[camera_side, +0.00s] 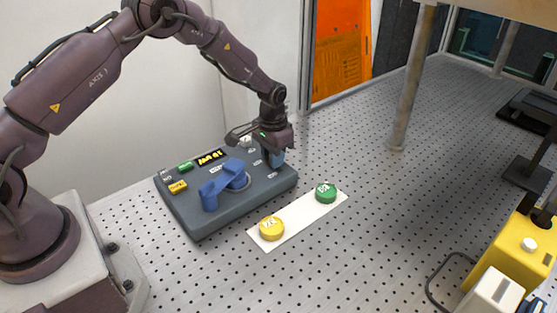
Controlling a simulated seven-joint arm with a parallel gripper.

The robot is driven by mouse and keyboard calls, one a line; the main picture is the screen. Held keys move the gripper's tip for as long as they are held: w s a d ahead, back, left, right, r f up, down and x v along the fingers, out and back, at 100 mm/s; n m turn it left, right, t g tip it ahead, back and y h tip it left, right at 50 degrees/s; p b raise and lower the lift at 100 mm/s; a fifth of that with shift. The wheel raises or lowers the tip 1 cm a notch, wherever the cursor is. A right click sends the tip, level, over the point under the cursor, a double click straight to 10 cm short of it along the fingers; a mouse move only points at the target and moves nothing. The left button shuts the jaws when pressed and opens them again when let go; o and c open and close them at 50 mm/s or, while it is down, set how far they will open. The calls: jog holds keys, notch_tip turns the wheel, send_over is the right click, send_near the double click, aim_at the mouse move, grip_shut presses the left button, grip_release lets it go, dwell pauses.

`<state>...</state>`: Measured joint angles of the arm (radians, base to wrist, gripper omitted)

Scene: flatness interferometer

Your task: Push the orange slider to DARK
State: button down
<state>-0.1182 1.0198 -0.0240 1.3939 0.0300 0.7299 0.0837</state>
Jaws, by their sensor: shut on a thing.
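A dark grey control box (213,212) with a sloped top lies on the perforated table at the left centre. My gripper (275,158) points down at the right end of its top face. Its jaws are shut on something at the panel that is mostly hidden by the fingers. A small blue patch shows at the fingertips; I cannot tell whether it is a finger or the held part. I cannot make out the orange slider or a DARK label; the gripper covers that part of the panel.
Yellow (271,228) and green (325,192) round pieces stand on a white strip (298,221) in front. A post (411,85) rises behind; the table's middle is clear.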

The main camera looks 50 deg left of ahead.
jog(key=shift+a, duration=1.5)
jog(key=c, duration=1)
grip_release()
jog(key=shift+d, duration=0.1)
jog(key=shift+r, duration=0.2)
notch_tip(320, 180, up, 13)
jog(key=shift+f, duration=0.15)
